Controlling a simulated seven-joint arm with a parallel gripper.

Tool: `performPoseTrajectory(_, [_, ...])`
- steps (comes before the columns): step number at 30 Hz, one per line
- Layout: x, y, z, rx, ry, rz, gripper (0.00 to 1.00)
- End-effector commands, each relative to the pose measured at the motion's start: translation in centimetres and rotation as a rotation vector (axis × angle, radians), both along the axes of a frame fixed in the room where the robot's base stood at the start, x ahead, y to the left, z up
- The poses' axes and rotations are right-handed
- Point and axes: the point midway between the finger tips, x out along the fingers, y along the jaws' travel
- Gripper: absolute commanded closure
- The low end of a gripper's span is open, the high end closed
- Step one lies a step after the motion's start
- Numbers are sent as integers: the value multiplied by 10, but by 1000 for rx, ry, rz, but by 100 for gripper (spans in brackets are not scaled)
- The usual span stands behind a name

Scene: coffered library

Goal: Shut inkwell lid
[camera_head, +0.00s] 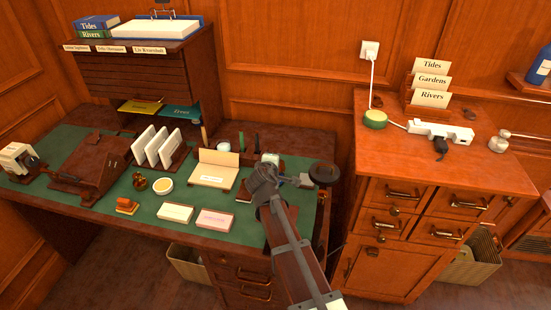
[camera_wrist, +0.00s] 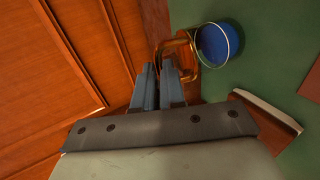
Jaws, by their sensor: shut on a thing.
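The inkwell (camera_wrist: 214,45) shows near the top of the wrist view as a clear round rim around a blue disc, over the green desk mat. A bent brass-coloured bar (camera_wrist: 181,43) stands beside it and reaches toward my fingers. I cannot tell whether this bar is part of the lid. My gripper (camera_wrist: 164,72) has its two grey fingers close together at the bar's near end, shut on it as far as I can see. The exact contact is unclear. In the head view, my arm end is over the desk's right part and the inkwell cannot be made out clearly.
The green desk mat (camera_head: 95,210) carries a card holder (camera_head: 160,147), a pale booklet (camera_head: 213,172) and two paper blocks, white (camera_head: 175,212) and pink (camera_head: 214,219). A drawer cabinet (camera_head: 385,270) stands right of the desk. Wood panelling (camera_wrist: 70,45) fills the wrist view's left.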

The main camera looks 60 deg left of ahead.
Motion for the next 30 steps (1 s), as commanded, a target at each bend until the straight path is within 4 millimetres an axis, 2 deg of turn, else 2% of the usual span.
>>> performPoseTrajectory(18, [-8, -9, -21, 12, -12, -5, 100])
performPoseTrajectory(30, [-9, -11, -29, 6, -8, -8, 100])
